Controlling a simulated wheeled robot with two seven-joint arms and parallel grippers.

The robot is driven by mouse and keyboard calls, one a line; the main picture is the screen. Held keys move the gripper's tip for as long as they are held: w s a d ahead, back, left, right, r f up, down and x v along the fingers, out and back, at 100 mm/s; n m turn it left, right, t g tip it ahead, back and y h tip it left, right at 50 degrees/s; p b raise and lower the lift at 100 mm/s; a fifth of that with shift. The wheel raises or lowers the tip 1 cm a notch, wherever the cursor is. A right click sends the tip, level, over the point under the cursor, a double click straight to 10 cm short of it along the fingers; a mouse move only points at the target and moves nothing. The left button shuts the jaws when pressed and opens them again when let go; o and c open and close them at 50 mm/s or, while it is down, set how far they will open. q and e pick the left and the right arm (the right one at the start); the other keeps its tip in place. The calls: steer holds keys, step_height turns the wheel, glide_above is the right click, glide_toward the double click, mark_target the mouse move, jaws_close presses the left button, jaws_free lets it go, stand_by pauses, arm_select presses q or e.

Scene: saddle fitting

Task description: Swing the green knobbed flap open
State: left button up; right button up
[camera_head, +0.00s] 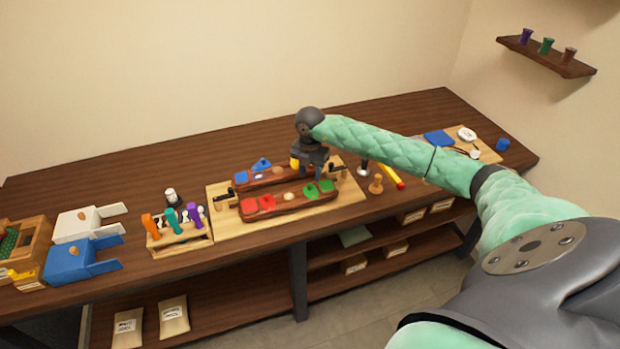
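Two dark wooden bars lie on a pale board (222,217) in the middle of the bench. The front bar (275,212) carries red flaps (258,204) at its left and green flaps (311,191) at its right; one green piece (327,186) sits at the far right end. The knob on the green flap is too small to make out surely. My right gripper (318,174) points down just above and behind the green flaps and hides part of the back bar. Its finger gap is not clear. A small yellow piece (294,163) shows at its left side. My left gripper is out of view.
The back bar (243,183) has blue pieces (261,164). Black clamps (338,169) stand by the board. A tool rack (180,238) and blue and white scoops are left; a wooden peg (376,184) and yellow-red stick (393,177) are right.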

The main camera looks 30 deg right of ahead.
mark_target(310, 184)
step_height(310, 184, down, 3)
steer(key=shift+f+p, duration=0.1)
steer(key=shift+p, duration=0.65)
steer(key=shift+f, duration=0.55)
jaws_close()
